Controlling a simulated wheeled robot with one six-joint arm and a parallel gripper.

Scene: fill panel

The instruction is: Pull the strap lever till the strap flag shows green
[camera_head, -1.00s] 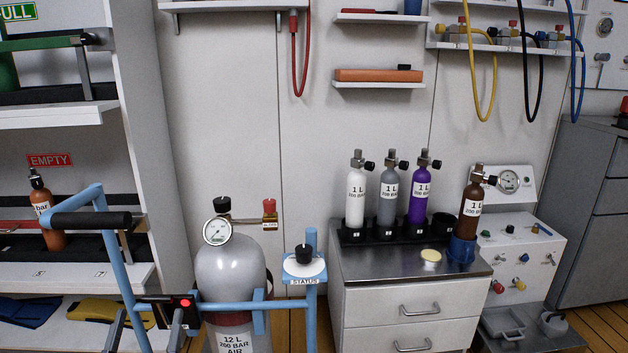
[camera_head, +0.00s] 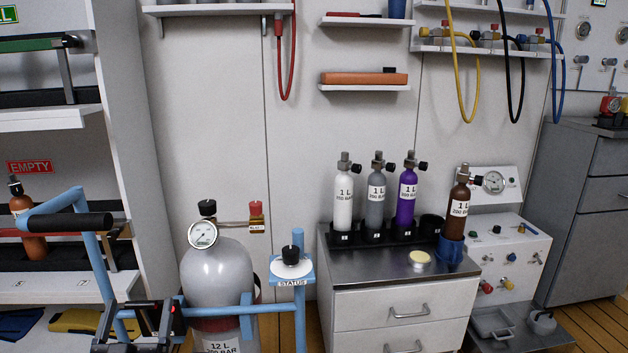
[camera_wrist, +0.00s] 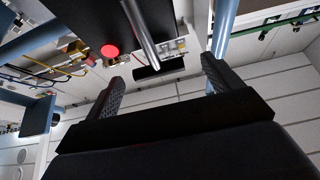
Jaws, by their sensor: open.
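The strap flag (camera_head: 175,309) shows red on a dark box at the bottom left, on the blue trolley (camera_head: 255,307) that bears a large grey cylinder (camera_head: 217,274). What looks like the strap lever (camera_wrist: 141,32), a silver bar with a black grip, reaches in between my fingers' directions. My gripper (camera_wrist: 160,78) is open, its fingers apart on either side of the grip, with nothing clamped. In the head view my gripper (camera_head: 137,318) is at the bottom left by the flag box and largely hides the lever.
The trolley's blue handle with a black grip (camera_head: 70,221) rises at the left. A STATUS stand (camera_head: 291,268) is right of the cylinder. A drawer cabinet (camera_head: 403,305) bears several small bottles. A shelf rack (camera_head: 40,118) stands at the left.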

